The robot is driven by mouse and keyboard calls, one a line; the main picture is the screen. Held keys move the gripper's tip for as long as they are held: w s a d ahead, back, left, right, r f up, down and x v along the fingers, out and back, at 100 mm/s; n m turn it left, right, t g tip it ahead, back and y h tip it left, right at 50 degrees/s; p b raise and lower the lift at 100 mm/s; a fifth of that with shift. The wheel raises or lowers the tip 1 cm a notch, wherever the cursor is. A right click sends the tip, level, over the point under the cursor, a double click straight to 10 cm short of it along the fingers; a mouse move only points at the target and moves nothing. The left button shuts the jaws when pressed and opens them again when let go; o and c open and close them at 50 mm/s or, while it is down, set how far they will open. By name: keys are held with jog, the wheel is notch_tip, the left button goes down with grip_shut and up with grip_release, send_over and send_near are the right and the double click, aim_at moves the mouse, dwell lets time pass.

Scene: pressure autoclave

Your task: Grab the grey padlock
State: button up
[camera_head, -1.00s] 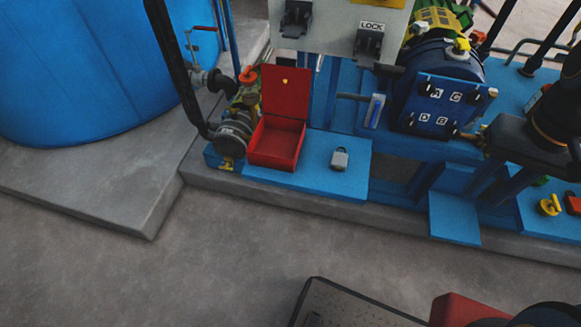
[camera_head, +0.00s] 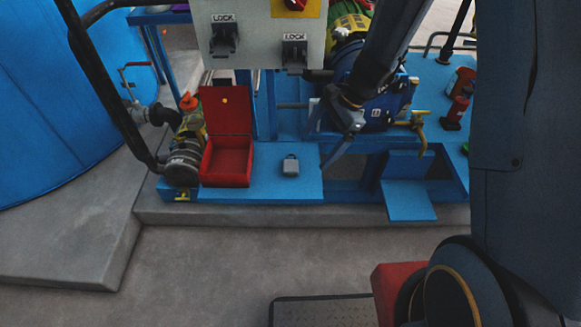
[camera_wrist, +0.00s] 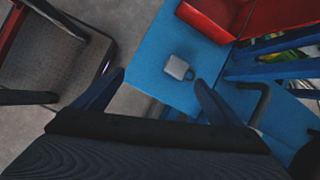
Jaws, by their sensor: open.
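The grey padlock (camera_head: 290,165) lies on the blue platform (camera_head: 265,185), just right of the open red box (camera_head: 227,172), in the head view. It also shows in the wrist view (camera_wrist: 177,68), beyond and between the two fingers. My gripper (camera_head: 338,145) is to the right of the padlock in the head view, its fingers pointing down. In the wrist view my gripper (camera_wrist: 158,90) has its fingers wide apart with nothing between them. It is apart from the padlock.
A grey panel (camera_head: 268,40) with LOCK switches stands behind the platform. A blue machine (camera_head: 385,105) with a yellow-brown valve handle (camera_head: 418,125) is at the right. A pump (camera_head: 183,160) sits left of the red box. The floor in front is clear.

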aim_at(291, 161)
jog(key=shift+w+a+f+m+t+y+p, duration=0.2)
jog(key=shift+w+a+f+m, duration=0.7)
jog(key=shift+f, duration=1.2)
jog(key=shift+w+a+f+m+t+y+p, duration=0.1)
jog(key=shift+w+a+f+m+y+p, duration=0.3)
jog(key=shift+w+a+f, duration=1.25)
jog(key=shift+w+a+f+m+t+y, duration=0.1)
jog(key=shift+w+a+f+m, duration=0.45)
jog(key=shift+f, duration=2)
jog(key=shift+s+m, duration=0.2)
jog(key=shift+m, duration=0.15)
jog(key=c, duration=1.2)
jog(key=shift+r, duration=0.1)
